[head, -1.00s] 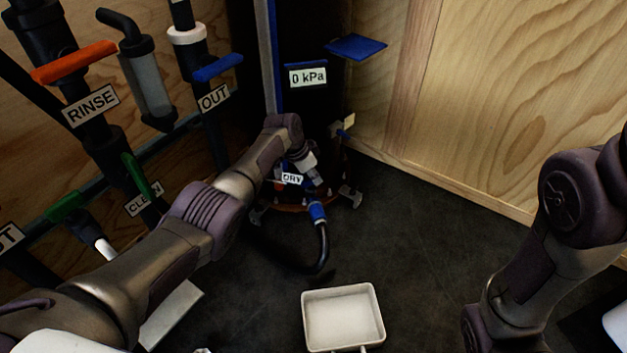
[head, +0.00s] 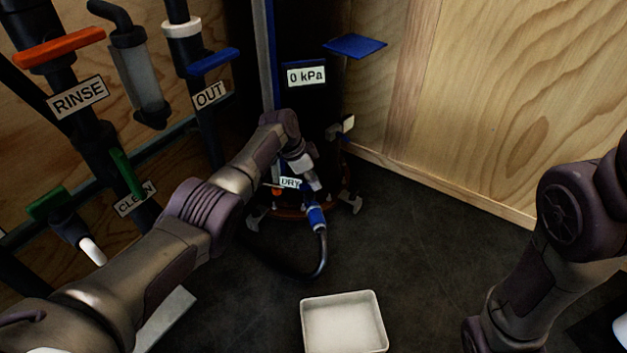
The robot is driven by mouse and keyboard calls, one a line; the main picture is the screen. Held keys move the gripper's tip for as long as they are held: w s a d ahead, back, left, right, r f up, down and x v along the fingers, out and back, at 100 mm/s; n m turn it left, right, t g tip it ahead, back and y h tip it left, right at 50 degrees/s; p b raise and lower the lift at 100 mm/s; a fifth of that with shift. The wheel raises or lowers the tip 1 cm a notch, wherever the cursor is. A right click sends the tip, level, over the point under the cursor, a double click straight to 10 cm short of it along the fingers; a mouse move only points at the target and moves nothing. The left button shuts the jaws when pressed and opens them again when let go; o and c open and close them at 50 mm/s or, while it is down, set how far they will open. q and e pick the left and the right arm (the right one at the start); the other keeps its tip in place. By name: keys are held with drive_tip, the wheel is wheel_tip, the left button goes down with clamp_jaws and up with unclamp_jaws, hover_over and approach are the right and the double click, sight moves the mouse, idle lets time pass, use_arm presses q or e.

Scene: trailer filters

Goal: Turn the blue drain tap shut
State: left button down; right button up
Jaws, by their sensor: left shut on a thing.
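The blue drain tap (head: 316,217) is low on the dark tank at the back, with a black hose curving down from it. My left gripper (head: 312,183) reaches down to it from above and is shut on it; the fingers and wrist cover much of the tap, so the handle's angle is hard to read. My right gripper is out of view; only part of my right arm shows at the right edge.
A white tray (head: 343,325) lies on the dark floor in front of the hose. A DRY label (head: 290,183) is beside the gripper, and the gauge (head: 306,75) above reads 0 kPa. Pipes with an orange handle (head: 60,47) and green handle (head: 48,203) line the left wall.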

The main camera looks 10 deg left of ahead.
use_arm(q)
drive_tip(key=c, duration=1.2)
unclamp_jaws()
